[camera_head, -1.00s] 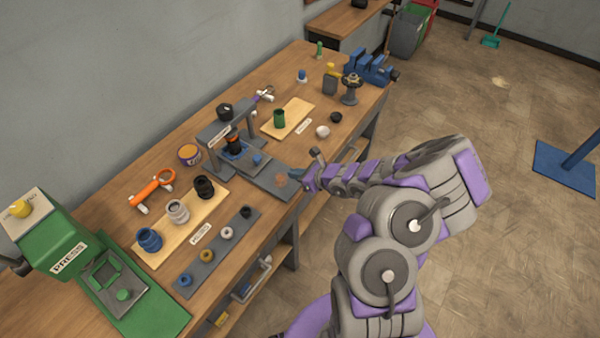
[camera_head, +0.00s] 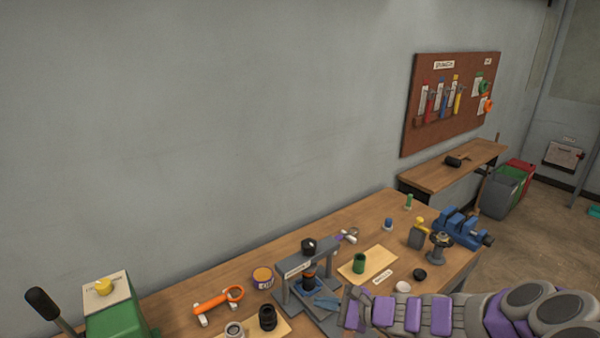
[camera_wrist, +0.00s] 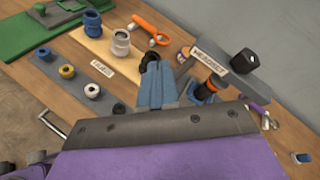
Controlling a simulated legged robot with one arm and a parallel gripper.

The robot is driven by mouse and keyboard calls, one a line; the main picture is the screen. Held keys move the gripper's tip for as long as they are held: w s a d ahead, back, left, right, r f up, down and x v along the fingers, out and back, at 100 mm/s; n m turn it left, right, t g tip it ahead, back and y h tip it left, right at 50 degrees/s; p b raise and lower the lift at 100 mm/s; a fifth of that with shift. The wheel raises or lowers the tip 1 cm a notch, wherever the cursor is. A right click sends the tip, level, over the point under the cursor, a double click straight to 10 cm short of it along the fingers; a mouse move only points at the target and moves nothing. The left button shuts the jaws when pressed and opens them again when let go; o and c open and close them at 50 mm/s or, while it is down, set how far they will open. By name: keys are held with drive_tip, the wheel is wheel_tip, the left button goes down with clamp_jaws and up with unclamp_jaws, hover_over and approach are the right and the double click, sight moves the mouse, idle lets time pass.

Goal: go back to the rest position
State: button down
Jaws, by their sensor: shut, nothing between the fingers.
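My purple and grey arm runs off to the lower right of the head view.
The wooden bench (camera_head: 225,276) carries a green press (camera_head: 118,318), an orange tool (camera_head: 218,299), a green cup (camera_head: 359,263) on a light board and a blue vise (camera_head: 461,225). A tool board (camera_head: 452,104) hangs on the wall. Floor is open at right.

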drive_tip(key=s+a+r+n+g+h, duration=0.1)
drive_tip(key=s+a+r+n+g, duration=0.25)
drive_tip(key=s+n, duration=0.4)
drive_tip(key=s+a+r+n+g+h, duration=0.1)
drive_tip(key=s+a+r+n+g, duration=0.3)
drive_tip(key=s, duration=0.7)
drive_tip(key=s+d+n+g+h+b, duration=0.1)
drive_tip(key=s+d+n+h, duration=0.5)
drive_tip(key=s+d+h, duration=0.4)
drive_tip(key=s+d, duration=0.5)
drive_tip(key=s, duration=0.2)
drive_tip(key=shift+s+f+b, duration=0.25)
drive_tip(key=shift+f+b, duration=0.15)
